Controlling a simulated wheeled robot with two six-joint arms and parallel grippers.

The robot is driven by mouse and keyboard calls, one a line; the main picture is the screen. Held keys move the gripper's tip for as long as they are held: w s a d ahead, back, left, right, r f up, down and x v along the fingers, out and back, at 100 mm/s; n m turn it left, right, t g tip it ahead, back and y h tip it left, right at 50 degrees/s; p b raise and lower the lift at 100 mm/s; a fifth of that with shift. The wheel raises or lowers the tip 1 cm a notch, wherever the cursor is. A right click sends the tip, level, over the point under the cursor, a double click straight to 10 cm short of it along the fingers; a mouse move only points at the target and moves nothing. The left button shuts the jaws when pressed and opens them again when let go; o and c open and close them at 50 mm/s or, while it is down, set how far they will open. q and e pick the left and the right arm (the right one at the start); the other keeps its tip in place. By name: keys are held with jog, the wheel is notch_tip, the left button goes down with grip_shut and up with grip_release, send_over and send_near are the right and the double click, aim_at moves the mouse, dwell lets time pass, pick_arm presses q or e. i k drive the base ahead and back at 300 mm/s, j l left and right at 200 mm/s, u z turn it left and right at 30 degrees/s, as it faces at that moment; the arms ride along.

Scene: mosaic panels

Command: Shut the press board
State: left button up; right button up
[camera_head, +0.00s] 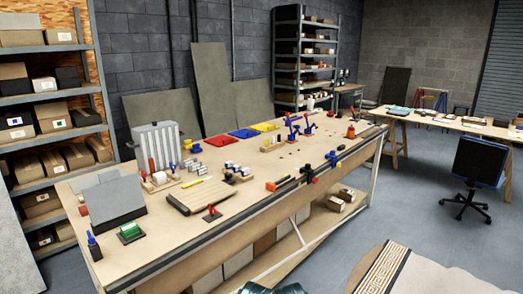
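No object in view is clearly marked as the press board. A grey flat board (115,201) stands tilted up at the near left end of the long workbench. A flat wooden board with a dark edge (200,196) lies on the bench to its right. I cannot tell whether either one is the press board. Neither of my grippers shows clearly. Only small dark rounded shapes, possibly parts of me, show at the bottom edge.
The long workbench (250,207) carries small tools, clamps along its front edge, and red (221,140), blue (243,133) and yellow (264,127) sheets. A patterned panel (385,268) lies at the lower right. An office chair (475,170) stands at right, with open floor before it.

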aim_at(115, 195)
jog(key=u, duration=0.45)
jog(key=i+l+u, duration=0.65)
jog(key=l, duration=0.15)
jog(key=k+j, duration=0.05)
jog(key=k, duration=0.05)
